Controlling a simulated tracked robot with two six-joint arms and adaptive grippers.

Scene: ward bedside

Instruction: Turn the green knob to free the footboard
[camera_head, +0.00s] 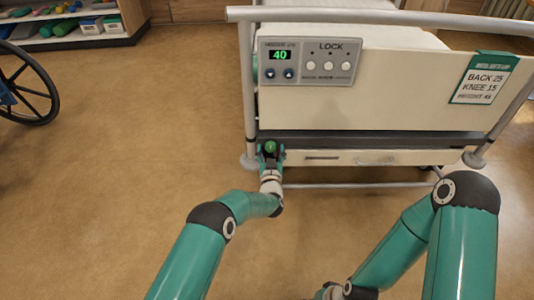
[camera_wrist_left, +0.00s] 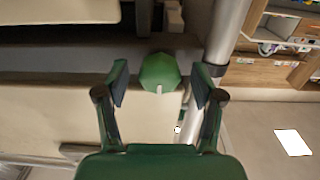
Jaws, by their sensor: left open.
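The green knob (camera_wrist_left: 160,72) sits at the lower left corner of the bed's footboard (camera_head: 380,95). A pale pointer mark shows on its face in the left wrist view. In the head view the knob (camera_head: 270,147) shows between the fingers of my left gripper (camera_head: 270,152). In the left wrist view my left gripper (camera_wrist_left: 160,92) is open, with one finger on each side of the knob and a visible gap on both sides. My right arm comes in at the lower right, and its gripper's fingers are not visible.
A control panel (camera_head: 307,62) reading 40 with LOCK buttons is on the footboard, and a sign card (camera_head: 484,78) hangs at its right. A drawer front (camera_head: 370,158) lies below. A wheelchair wheel (camera_head: 22,88) and a shelf (camera_head: 75,38) are at the left. Floor between is clear.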

